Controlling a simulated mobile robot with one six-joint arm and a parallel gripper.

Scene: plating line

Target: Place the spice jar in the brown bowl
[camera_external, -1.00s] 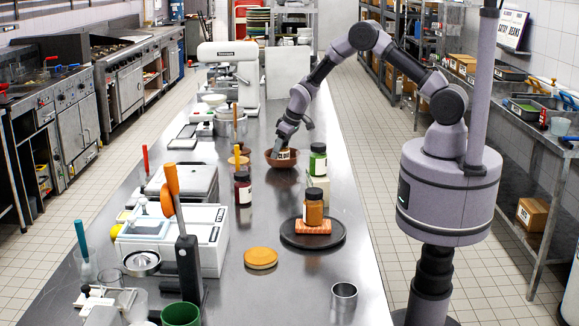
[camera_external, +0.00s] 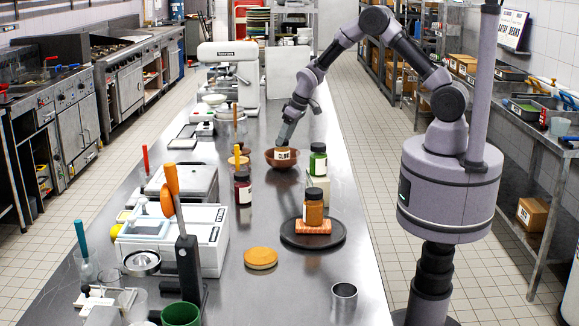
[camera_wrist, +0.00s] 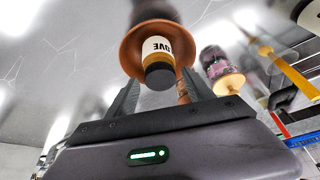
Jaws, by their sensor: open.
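The spice jar (camera_external: 283,153), with a white label whose letters look like "CLOVE", sits in the brown bowl (camera_external: 270,162) at mid-table in the external view. The bowl hides its lower part. In the wrist view the jar (camera_wrist: 157,48) shows its label and dark end against the brown bowl (camera_wrist: 130,50). I cannot tell whether it leans. My gripper (camera_external: 286,136) is just above the bowl. In the wrist view its fingers (camera_wrist: 160,78) are open, apart on either side of the jar's image, with nothing held.
A green jar (camera_external: 318,162) stands on a pale block right of the bowl. A dark red jar (camera_external: 243,189) stands to the front left. Bare steel lies in front of the bowl.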

